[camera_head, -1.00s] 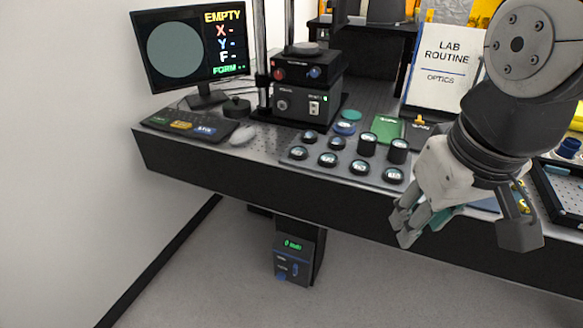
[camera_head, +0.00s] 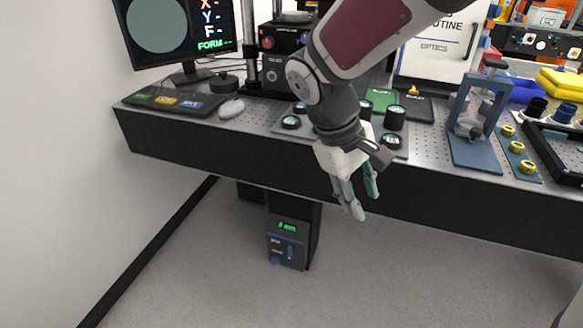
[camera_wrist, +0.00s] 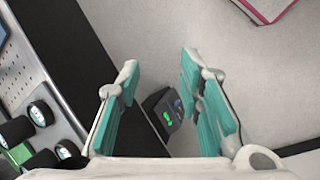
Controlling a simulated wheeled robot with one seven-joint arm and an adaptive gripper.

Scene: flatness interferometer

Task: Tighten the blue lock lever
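A dark control box (camera_head: 287,245) with a green readout hangs below the front of the table. On its face is a small upright blue lever (camera_head: 291,251), and a blue knob (camera_head: 276,262) sits at its lower left. I cannot tell the lever's lock state at this size. My gripper (camera_head: 362,200) is open and empty, in front of the table edge, above and to the right of the box and apart from it. In the wrist view, the box (camera_wrist: 166,112) shows beyond the gap between my open fingers (camera_wrist: 160,75); its lever is too small to make out clearly.
The table's dark front edge (camera_head: 230,155) runs just behind my gripper. The floor (camera_head: 400,270) below is clear.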

